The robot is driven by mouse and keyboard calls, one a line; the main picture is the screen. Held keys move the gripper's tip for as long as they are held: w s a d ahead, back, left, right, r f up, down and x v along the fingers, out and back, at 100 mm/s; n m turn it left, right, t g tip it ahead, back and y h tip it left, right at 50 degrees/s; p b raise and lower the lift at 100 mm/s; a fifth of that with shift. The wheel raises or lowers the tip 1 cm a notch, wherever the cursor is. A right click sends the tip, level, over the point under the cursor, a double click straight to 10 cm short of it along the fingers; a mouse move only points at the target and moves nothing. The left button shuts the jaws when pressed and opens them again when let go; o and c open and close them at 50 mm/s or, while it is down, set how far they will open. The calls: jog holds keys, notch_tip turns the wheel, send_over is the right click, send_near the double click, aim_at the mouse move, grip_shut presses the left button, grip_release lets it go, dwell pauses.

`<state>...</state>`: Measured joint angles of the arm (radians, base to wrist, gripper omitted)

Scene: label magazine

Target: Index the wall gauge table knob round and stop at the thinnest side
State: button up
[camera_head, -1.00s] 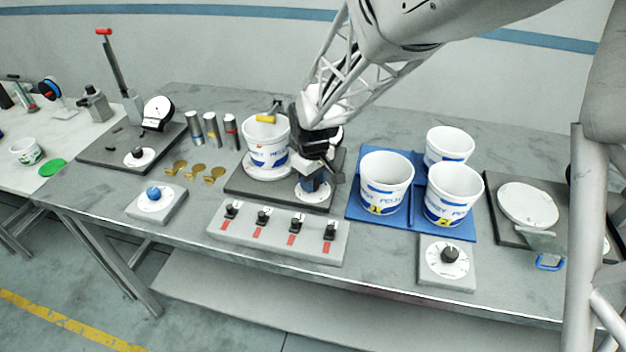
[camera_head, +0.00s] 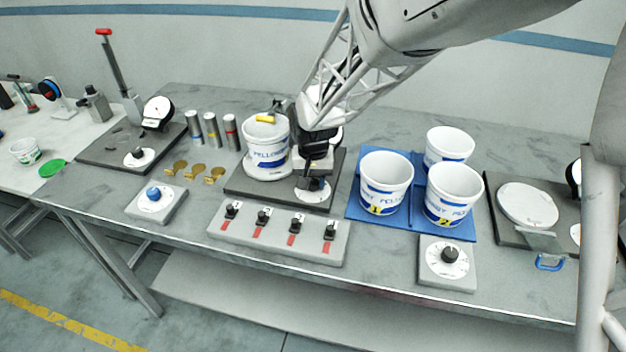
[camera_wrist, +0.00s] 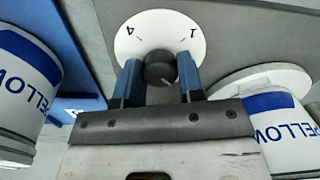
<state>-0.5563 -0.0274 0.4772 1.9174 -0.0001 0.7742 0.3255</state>
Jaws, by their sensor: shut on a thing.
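The dark round knob (camera_wrist: 160,66) sits on a white dial (camera_wrist: 150,22) in the wrist view. The numbers 4 and 1 show on the dial; the rest is hidden. My gripper (camera_wrist: 160,76) has its blue fingers on either side of the knob, shut on it. In the head view my gripper (camera_head: 313,187) is at the right front of the dark gauge plate (camera_head: 250,190) and hides most of the knob. A white tub (camera_head: 266,148) with blue lettering stands upright on the plate's round table, left of my gripper. A yellow-tipped gauge part (camera_head: 265,118) is at its rim.
A blue tray (camera_head: 399,219) with three white tubs is close on the right. A grey block with several black knobs (camera_head: 278,234) lies in front. Brass discs (camera_head: 192,175) and metal cylinders (camera_head: 212,129) stand to the left.

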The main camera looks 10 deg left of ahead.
aim_at(314, 182)
dwell(0.3)
jog(key=o, duration=0.9)
jog(key=shift+r, duration=0.1)
jog(key=shift+r, duration=3.8)
jog(key=shift+d, duration=0.1)
